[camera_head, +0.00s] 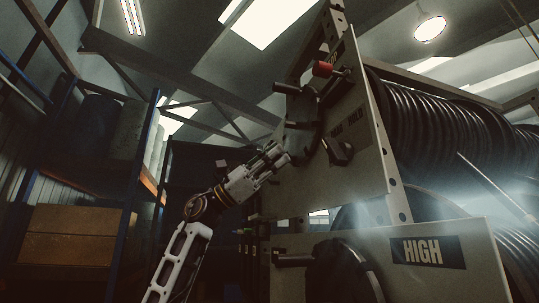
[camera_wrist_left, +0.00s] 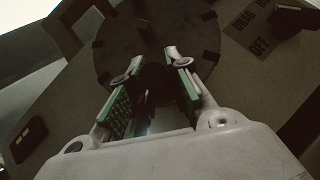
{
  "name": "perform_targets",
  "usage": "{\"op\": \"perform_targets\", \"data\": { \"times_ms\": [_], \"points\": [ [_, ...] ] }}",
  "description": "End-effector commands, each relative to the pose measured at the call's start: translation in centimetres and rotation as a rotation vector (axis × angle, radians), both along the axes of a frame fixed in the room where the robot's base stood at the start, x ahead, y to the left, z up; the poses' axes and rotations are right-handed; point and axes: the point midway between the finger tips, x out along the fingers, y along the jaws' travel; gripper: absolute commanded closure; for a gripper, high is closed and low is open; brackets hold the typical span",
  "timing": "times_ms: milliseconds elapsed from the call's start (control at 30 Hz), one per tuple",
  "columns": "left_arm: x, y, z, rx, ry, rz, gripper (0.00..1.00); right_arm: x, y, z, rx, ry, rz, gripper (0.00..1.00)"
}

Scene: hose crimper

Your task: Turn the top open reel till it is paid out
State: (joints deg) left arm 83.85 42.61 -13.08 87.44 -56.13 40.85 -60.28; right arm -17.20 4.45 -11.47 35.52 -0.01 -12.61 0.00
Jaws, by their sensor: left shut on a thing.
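The top reel (camera_head: 430,125) carries dark hose wound in many turns behind a grey side plate (camera_head: 350,175). A dark notched disc (camera_head: 303,122) sits on the outside of that plate, with a dark handle (camera_head: 285,88) sticking out at its upper left. My left gripper (camera_head: 280,152) reaches up from below to the disc's lower left edge. In the left wrist view its green-padded fingers (camera_wrist_left: 155,82) are shut on a dark grip (camera_wrist_left: 153,80) in front of the disc (camera_wrist_left: 160,35). The fingers hide part of the grip. My right gripper is not in view.
A red knob (camera_head: 323,69) stands above the disc and a black lever (camera_head: 340,151) to its lower right. A lower panel marked HIGH (camera_head: 428,252) has another dark disc (camera_head: 345,272). Shelving with a brown box (camera_head: 75,235) stands at left.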

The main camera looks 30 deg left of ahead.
Motion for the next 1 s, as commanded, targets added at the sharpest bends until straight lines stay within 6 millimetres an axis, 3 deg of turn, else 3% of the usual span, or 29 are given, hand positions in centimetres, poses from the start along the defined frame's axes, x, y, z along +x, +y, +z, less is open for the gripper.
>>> {"op": "perform_targets", "data": {
  "times_ms": [100, 867, 900, 1000],
  "points": [
    [0.22, 0.72, 1.04, -0.015, -0.005, 0.005, 1.00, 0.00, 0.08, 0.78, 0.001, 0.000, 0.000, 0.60],
    [0.73, 1.10, 1.41, -0.012, -0.006, 0.001, 1.00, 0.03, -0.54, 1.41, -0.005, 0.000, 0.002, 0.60],
    [0.73, 1.10, 1.41, -0.012, -0.006, 0.001, 0.80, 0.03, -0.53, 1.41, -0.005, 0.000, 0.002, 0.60],
    [0.76, 1.06, 1.36, -0.011, -0.005, 0.001, 0.67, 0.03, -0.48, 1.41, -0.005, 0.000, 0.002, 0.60]
  ]
}}
